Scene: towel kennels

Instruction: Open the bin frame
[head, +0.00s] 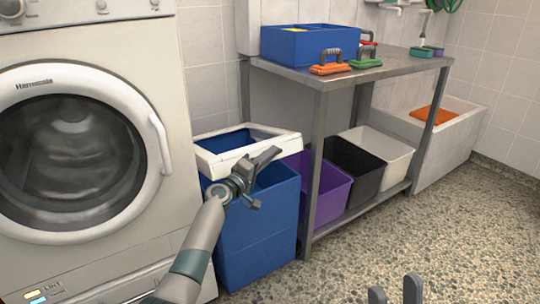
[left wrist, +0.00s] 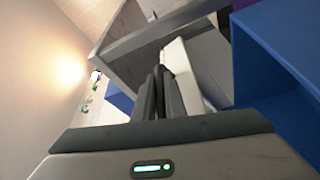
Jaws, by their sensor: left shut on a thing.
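The blue bin (head: 258,232) stands on the floor between the washing machine and the metal table. Its white bin frame (head: 222,160) sits at the top, with its front edge raised above the bin's front rim and a dark blue gap below. My left gripper (head: 270,156) is shut on the front edge of the frame, near its right part. In the left wrist view the closed fingers (left wrist: 160,92) meet the white frame (left wrist: 182,70), and the blue bin (left wrist: 275,60) shows at the right. My right gripper (head: 395,291) shows only two spread fingertips at the bottom edge, empty.
The washing machine (head: 95,240) stands close on the left. The metal table (head: 385,68) bears a blue crate (head: 305,48) and brushes. Purple (head: 330,195), black (head: 355,172) and white (head: 385,152) bins stand under it. The floor (head: 440,225) at right is clear.

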